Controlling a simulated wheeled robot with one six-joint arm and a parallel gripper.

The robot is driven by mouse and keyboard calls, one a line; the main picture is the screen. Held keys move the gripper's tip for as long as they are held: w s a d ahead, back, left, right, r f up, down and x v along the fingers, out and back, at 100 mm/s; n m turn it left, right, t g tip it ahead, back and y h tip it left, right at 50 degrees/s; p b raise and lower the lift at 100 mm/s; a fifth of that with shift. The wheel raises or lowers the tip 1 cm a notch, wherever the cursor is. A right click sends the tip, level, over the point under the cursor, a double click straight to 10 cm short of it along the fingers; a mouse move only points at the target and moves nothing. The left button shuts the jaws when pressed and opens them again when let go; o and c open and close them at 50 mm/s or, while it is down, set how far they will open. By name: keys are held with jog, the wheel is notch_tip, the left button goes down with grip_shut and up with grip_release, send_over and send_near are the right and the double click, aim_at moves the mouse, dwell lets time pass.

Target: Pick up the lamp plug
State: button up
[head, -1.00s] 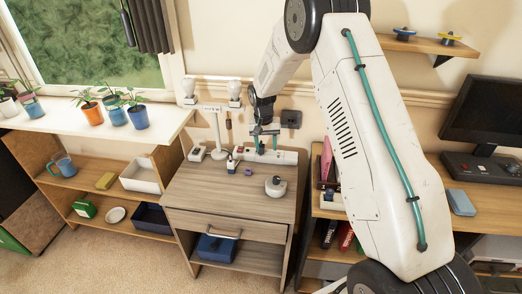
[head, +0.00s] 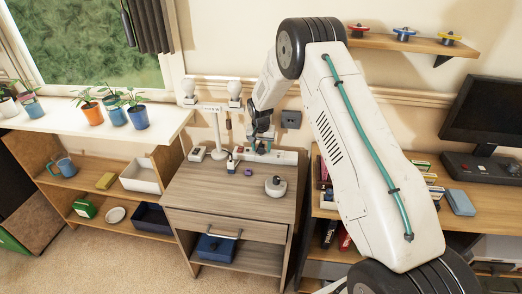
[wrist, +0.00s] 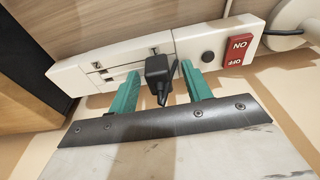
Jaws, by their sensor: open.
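A black plug (wrist: 157,72) sits at the white power strip (wrist: 72,76) in the wrist view, its dark cord end pointing toward my gripper. My gripper (wrist: 160,70) is open, with one green finger on each side of the plug. A gap shows on the left; the right finger is closer, and I cannot tell whether it touches. In the head view my gripper (head: 261,140) is over the strip (head: 284,157) at the back of the wooden cabinet. The plug cannot be made out there. A white lamp (head: 215,128) stands left of it.
A red switch (wrist: 239,50) is on the strip, right of my fingers. A small purple object (head: 248,171) and a round grey-white device (head: 275,186) lie on the cabinet top (head: 205,190). A dark wall socket (head: 291,119) is behind. The cabinet's front left is clear.

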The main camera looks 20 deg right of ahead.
grip_shut()
notch_tip(320, 180, up, 33)
jog(key=shift+f, duration=0.2)
dwell(1.5)
